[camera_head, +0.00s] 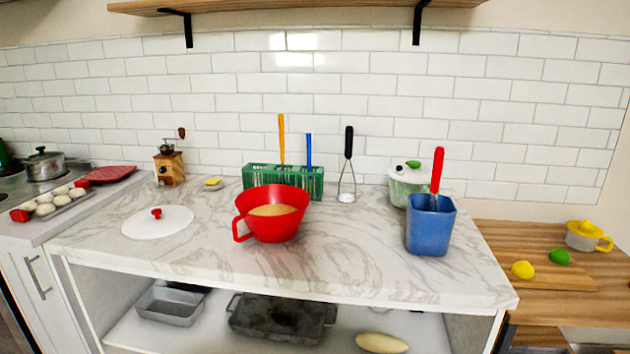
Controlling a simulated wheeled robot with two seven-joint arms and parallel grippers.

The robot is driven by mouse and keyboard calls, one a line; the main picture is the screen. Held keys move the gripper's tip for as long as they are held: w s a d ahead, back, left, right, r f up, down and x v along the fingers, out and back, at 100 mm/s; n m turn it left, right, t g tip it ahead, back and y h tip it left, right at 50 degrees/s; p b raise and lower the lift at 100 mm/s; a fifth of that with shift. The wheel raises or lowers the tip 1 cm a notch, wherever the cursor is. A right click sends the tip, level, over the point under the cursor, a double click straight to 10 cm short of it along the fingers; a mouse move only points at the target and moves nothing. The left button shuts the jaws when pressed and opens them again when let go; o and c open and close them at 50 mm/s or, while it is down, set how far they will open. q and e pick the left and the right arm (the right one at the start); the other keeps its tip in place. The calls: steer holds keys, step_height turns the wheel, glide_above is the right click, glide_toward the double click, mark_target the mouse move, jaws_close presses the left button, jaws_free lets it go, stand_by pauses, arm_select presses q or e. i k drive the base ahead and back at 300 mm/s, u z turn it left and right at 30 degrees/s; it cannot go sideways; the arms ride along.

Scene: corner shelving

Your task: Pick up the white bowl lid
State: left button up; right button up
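The white bowl lid (140,223) is a flat white disc with a small red knob (156,213) on top. It lies on the left part of the marble counter. The red bowl (285,222), with a handle on its left and a tan filling inside, stands uncovered to the right of the lid, apart from it. Neither of my grippers shows in the head view.
A green rack (256,183) with utensils, a whisk (347,170), a white-green pot (401,190) and a blue container (431,235) stand right and behind. A wooden grinder (170,168) stands behind the lid. The counter before the lid is clear; a shelf (440,8) hangs above.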

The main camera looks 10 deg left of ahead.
mark_target(160, 222)
steer(key=u, duration=2.55)
steer(key=i, duration=3.55)
steer(key=z, duration=1.8)
